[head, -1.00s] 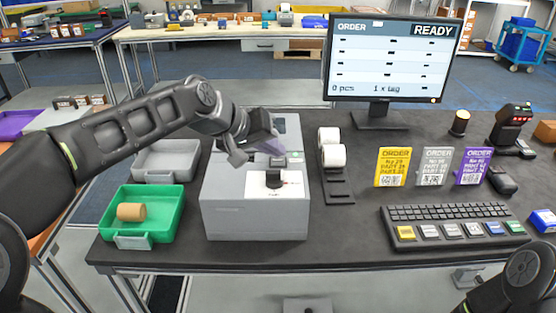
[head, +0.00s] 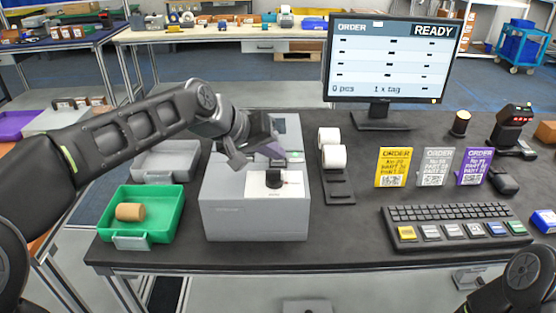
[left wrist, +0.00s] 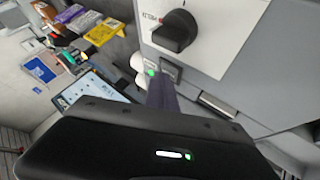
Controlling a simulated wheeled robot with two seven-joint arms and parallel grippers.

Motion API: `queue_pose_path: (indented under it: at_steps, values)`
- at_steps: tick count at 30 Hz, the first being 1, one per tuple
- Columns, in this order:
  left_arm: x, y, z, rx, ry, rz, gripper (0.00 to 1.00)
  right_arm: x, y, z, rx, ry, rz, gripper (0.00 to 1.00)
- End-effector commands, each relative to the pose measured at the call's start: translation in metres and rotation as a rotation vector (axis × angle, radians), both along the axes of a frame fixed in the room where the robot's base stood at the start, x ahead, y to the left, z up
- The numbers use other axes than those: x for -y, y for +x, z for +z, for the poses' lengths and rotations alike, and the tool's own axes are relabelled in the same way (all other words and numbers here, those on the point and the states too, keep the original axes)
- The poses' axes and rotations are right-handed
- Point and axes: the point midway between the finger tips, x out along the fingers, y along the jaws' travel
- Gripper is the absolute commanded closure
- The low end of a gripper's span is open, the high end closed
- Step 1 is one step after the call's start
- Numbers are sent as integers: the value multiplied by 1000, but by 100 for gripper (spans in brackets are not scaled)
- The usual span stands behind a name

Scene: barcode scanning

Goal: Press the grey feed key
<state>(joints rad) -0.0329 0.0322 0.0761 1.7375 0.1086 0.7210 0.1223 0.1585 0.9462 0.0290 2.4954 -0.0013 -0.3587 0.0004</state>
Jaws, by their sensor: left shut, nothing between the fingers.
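The grey printer-like machine (head: 255,215) stands on the table, with a white panel and black knob (head: 274,178) on top. In the left wrist view, the knob (left wrist: 175,32) is at the top. A small dark grey key (left wrist: 170,71), which looks like the feed key, sits beside a green light (left wrist: 150,72). My left gripper (head: 274,150) is shut and empty, pointing down over the machine's top behind the knob. In the left wrist view its purplish fingers (left wrist: 161,93) end close to the key; I cannot tell whether they touch it. My right gripper is out of view.
A green tray (head: 122,243) with a brown roll and a grey tray (head: 165,162) lie left of the machine. White rolls (head: 333,157) stand to its right. Order cards, a keyboard (head: 450,213) and a monitor (head: 390,60) reading READY are farther right.

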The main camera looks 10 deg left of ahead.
Motion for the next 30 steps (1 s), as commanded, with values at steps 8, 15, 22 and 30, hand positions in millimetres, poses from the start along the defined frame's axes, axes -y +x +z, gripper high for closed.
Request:
queue_pose_path:
  at_steps: [8, 15, 22, 30]
  values:
    - [0, 0, 2, -3, 1, -1, 100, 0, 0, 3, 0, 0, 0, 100]
    - [0, 0, 14, -3, 1, -1, 100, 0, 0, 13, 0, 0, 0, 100]
    - [0, 0, 16, -2, 1, -1, 100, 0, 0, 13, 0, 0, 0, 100]
    - [0, 0, 19, -1, 0, -1, 100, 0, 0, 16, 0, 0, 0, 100]
